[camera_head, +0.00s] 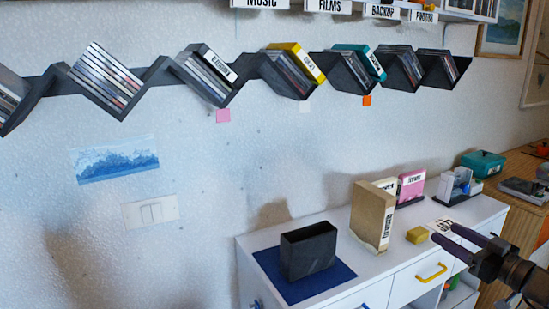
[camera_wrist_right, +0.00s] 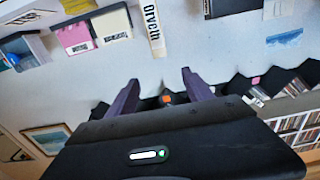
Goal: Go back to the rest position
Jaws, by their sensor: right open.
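My right gripper (camera_head: 446,235) comes in from the lower right in the head view, over the right part of the white cabinet. Its two purple fingers are apart with nothing between them. In the wrist view the right gripper (camera_wrist_right: 160,78) also shows open and empty, with the wall and shelves beyond it. My left gripper is not in view.
The white cabinet (camera_head: 345,238) holds a black box (camera_head: 308,250) on a blue mat (camera_head: 335,281), a tan case (camera_head: 370,218), a yellow block (camera_head: 418,235) and a pink case (camera_head: 411,187). A dark zigzag shelf (camera_head: 160,70) with discs runs along the wall above.

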